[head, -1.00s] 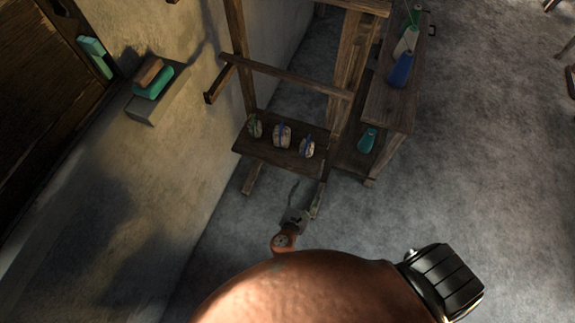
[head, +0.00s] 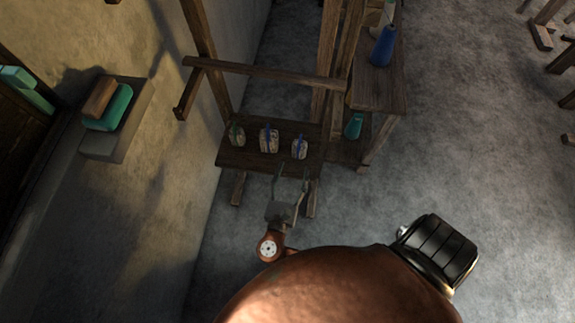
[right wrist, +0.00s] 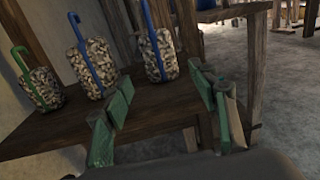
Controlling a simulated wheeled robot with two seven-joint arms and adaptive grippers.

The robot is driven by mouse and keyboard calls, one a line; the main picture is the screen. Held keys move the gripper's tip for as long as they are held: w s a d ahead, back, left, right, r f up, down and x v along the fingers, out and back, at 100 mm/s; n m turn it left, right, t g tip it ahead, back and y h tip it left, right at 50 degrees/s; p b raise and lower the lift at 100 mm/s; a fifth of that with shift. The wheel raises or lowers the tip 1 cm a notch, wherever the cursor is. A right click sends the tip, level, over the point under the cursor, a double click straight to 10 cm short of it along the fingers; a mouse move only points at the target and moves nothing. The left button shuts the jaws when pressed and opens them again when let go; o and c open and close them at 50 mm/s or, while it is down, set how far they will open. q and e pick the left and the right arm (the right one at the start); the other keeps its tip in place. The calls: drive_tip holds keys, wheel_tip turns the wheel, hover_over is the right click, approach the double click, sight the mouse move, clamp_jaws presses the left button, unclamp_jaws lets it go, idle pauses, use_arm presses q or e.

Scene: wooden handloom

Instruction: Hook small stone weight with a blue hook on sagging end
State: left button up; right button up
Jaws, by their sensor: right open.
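Three stone weights stand in a row on a dark wooden shelf (head: 235,158) of the loom. The left weight (head: 237,136) has a green hook. The middle weight (head: 269,139) has a blue hook and looks larger. The right weight (head: 299,149) also has a blue hook and looks smaller; it also shows in the right wrist view (right wrist: 158,56). My right gripper (head: 293,174) is open and empty at the shelf's front edge, just short of the right weight. In the right wrist view its green-padded fingers (right wrist: 161,82) point toward that weight. My left gripper is not in view. No sagging end can be made out.
A wooden bar (head: 265,73) of the loom crosses above the shelf. A side table (head: 385,97) with a blue bottle (head: 383,46) stands to the right, a teal bottle (head: 354,125) below it. The wall is close on the left.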

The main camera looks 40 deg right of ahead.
sight(298, 157)
use_arm(q)
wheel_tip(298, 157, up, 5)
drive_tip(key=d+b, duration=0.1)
drive_tip(key=b, duration=0.1)
use_arm(e)
drive_tip(key=x, duration=0.5)
drive_tip(key=shift+w+d+f, duration=0.15)
drive_tip(key=shift+w+d, duration=0.05)
drive_tip(key=shift+d, duration=0.15)
drive_tip(key=shift+w+d+r+p, duration=0.15)
drive_tip(key=shift+w+d+p, duration=0.1)
drive_tip(key=shift+d+p, duration=0.15)
drive_tip(key=shift+w+d+r+p, duration=0.2)
drive_tip(key=shift+w+d+p, duration=0.1)
drive_tip(key=shift+d, duration=0.1)
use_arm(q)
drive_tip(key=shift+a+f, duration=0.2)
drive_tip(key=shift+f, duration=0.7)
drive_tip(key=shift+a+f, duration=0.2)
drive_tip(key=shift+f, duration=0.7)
use_arm(e)
drive_tip(key=shift+w+d+f, duration=0.2)
drive_tip(key=shift+w+d, duration=0.05)
drive_tip(key=shift+d, duration=0.15)
drive_tip(key=shift+c, duration=0.5)
drive_tip(key=c, duration=1.2)
drive_tip(key=shift+c, duration=0.2)
